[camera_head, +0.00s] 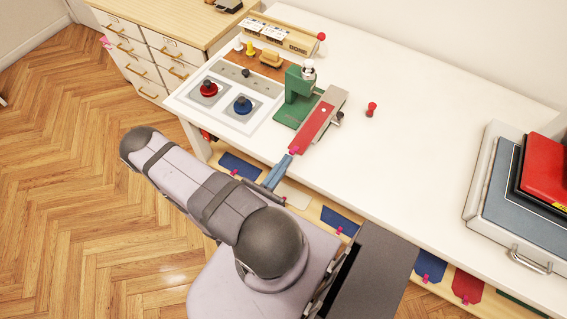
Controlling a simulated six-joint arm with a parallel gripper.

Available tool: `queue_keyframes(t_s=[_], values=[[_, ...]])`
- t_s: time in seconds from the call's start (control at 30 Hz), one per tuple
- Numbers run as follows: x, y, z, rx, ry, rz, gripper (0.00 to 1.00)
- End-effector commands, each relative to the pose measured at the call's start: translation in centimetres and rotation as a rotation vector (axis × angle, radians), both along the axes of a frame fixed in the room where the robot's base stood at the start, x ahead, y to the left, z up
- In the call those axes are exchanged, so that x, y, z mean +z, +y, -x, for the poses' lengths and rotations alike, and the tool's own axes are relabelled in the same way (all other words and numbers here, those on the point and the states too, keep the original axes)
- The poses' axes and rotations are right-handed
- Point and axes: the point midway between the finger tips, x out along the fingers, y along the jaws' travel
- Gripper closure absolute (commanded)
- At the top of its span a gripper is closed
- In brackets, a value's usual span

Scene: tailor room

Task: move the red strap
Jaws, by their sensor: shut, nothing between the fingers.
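The red strap (309,129) lies lengthwise on the grey bed of the green press (295,98), its near end at the table's front edge. A small pink tab (294,150) shows at that end. The slim blue-grey piece that appears to be my gripper (288,160) reaches up from behind my arm to this tab. It looks shut, with no strap between its fingers. Whether it touches the tab is unclear. My arm hides the rest of the gripper and wrist.
Red (209,89) and blue (243,104) knobs stand left of the press, a small red-topped peg (371,109) right of it. A case (484,178) sits far right. The white table's middle (430,130) is clear.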

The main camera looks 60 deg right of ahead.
Motion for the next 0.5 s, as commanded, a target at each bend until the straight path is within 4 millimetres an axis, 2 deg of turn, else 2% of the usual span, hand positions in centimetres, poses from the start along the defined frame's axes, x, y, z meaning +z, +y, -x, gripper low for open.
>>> queue_keyframes(t_s=[0.23, 0.5], values=[[0.0, -0.6, 0.0, -0.005, 0.002, -0.001, 1.0], [-0.1, -3.3, 0.1, -0.009, 0.002, -0.003, 1.0]])
